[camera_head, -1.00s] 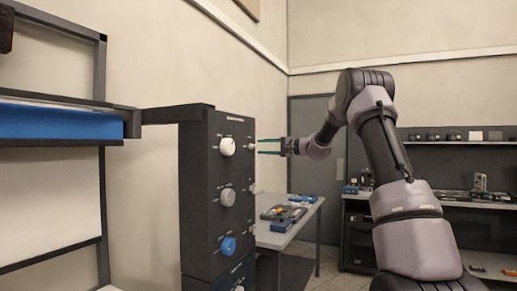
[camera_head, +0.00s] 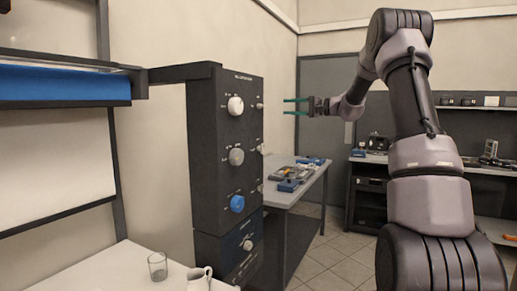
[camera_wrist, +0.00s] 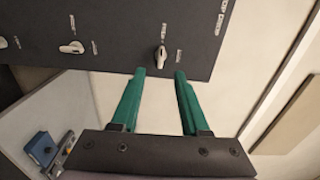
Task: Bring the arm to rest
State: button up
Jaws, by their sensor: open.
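My gripper (camera_head: 296,107) is open, with two green fingers pointing left toward the dark control panel (camera_head: 215,150). In the head view it is level with the panel's upper part, to the right of its knob face. In the wrist view the gripper (camera_wrist: 160,75) has its fingertips apart, just below a small white knob (camera_wrist: 161,57) on a dark panel face (camera_wrist: 115,25). Nothing is between the fingers. I cannot tell whether the tips touch the panel.
The panel carries a white knob (camera_head: 235,106), a grey knob (camera_head: 236,156) and a blue knob (camera_head: 237,203). A white table (camera_head: 135,270) with a glass (camera_head: 157,266) and a white jug (camera_head: 200,279) is at lower left. A workbench (camera_head: 300,190) stands behind the panel.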

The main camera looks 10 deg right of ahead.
jog(key=s+a+n+g+h, duration=0.1)
jog(key=s+a+g+h, duration=0.3)
jog(key=s, duration=0.7)
jog(key=s+a+n+g+h, duration=0.1)
jog(key=s+a, duration=0.4)
jog(key=s, duration=0.6)
jog(key=s+d+f+h, duration=0.2)
jog(key=s, duration=0.5)
jog(key=s+d+f+t+h, duration=0.1)
jog(key=s+d+f+h, duration=0.1)
jog(key=s, duration=0.6)
jog(key=s+d+f+h, duration=0.2)
jog(key=s+f+h, duration=0.1)
jog(key=s, duration=0.5)
jog(key=shift+f+n+t+h, duration=0.3)
jog(key=shift+f+n, duration=0.1)
jog(key=shift+f, duration=0.15)
